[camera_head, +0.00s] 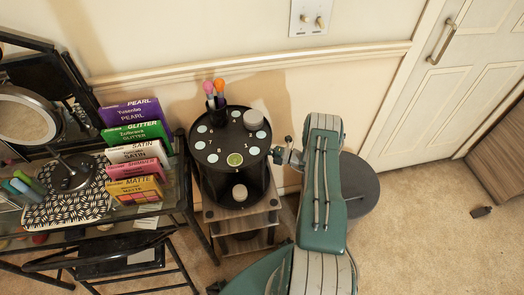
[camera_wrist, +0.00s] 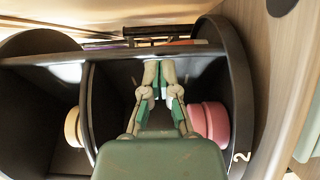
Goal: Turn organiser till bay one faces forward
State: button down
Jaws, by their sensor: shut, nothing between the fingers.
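The organiser (camera_head: 232,160) is a black round carousel with pale discs, a green disc and small white numerals on top. It stands upright on a small wooden side table. My gripper (camera_head: 280,155) is at its right side. In the wrist view my gripper (camera_wrist: 158,88) has its fingertips close together, reaching into an open black bay (camera_wrist: 118,85) beside a divider. A pink round jar (camera_wrist: 209,122) sits to the right of the fingers. A white numeral 2 (camera_wrist: 241,157) marks the rim at lower right. I cannot tell whether the fingers touch the organiser.
The side table (camera_head: 232,220) stands against the wall. A glass desk on the left holds a row of coloured boxes (camera_head: 135,145) and a round mirror (camera_head: 27,118). A dark round disc (camera_head: 362,185) is behind my arm. Carpet is open at right.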

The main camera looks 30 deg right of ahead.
jog(key=shift+w+a, duration=0.1)
jog(key=shift+a, duration=0.1)
dwell(0.5)
jog(key=s, duration=0.1)
jog(key=s+d, duration=0.1)
jog(key=s, duration=0.2)
jog(key=shift+s+d, duration=0.3)
jog(key=shift+d, duration=0.1)
jog(key=s+d, duration=0.4)
jog(key=d, duration=0.3)
jog(key=shift+s+d, duration=0.2)
jog(key=shift+s, duration=0.2)
jog(key=shift+d+f, duration=0.1)
